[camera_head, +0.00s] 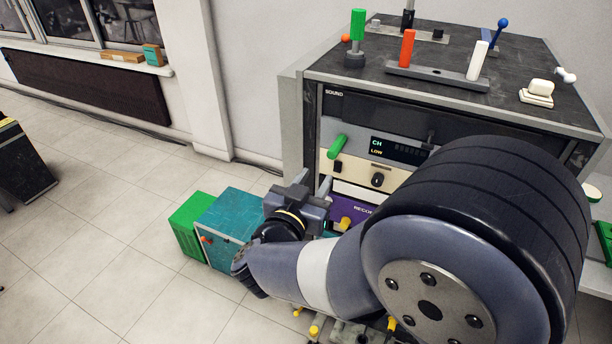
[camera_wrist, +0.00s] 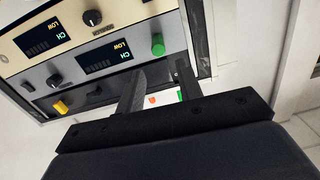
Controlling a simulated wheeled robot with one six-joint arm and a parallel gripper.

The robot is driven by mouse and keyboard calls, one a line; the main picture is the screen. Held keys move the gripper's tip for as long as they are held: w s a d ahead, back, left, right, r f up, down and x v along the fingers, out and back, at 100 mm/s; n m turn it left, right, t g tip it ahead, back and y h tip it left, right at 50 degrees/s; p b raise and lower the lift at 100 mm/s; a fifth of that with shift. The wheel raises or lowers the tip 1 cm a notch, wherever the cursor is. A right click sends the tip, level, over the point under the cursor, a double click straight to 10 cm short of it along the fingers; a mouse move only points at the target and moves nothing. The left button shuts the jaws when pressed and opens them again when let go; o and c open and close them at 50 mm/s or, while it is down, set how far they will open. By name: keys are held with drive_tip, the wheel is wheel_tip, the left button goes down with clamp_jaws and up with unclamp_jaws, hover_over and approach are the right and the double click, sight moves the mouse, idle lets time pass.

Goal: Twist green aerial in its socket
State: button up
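A green cylinder (camera_head: 337,146) sticks out from the upper left of the rack unit's front panel. It also shows nearly end-on in the wrist view (camera_wrist: 158,44), beyond the fingertips. Another green cylinder (camera_head: 357,25) stands upright in a dark base on top of the rack. I cannot tell which of the two is the aerial. My gripper (camera_head: 313,182) is in front of the rack, below the panel cylinder. In the wrist view my gripper (camera_wrist: 160,66) has its two fingers apart, with nothing held between them.
The rack top (camera_head: 455,70) carries an orange cylinder (camera_head: 407,47), a white cylinder (camera_head: 477,60), a blue-knobbed lever (camera_head: 497,33) and a cream switch (camera_head: 538,92). A dark knob (camera_head: 377,180) is on the panel.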

sight(331, 156)
drive_tip(key=shift+h, duration=0.3)
drive_tip(key=b+x, duration=0.1)
drive_tip(key=x, duration=0.8)
drive_tip(key=shift+f+b, duration=0.2)
drive_tip(key=shift+b, duration=0.2)
drive_tip(key=shift+s+r, duration=0.1)
drive_tip(key=c, duration=0.6)
drive_tip(key=n, duration=0.9)
drive_tip(key=shift+n, duration=0.4)
drive_tip(key=n, duration=0.3)
drive_tip(key=shift+n, duration=0.4)
drive_tip(key=n, duration=0.3)
drive_tip(key=shift+n, duration=0.3)
drive_tip(key=o, duration=0.8)
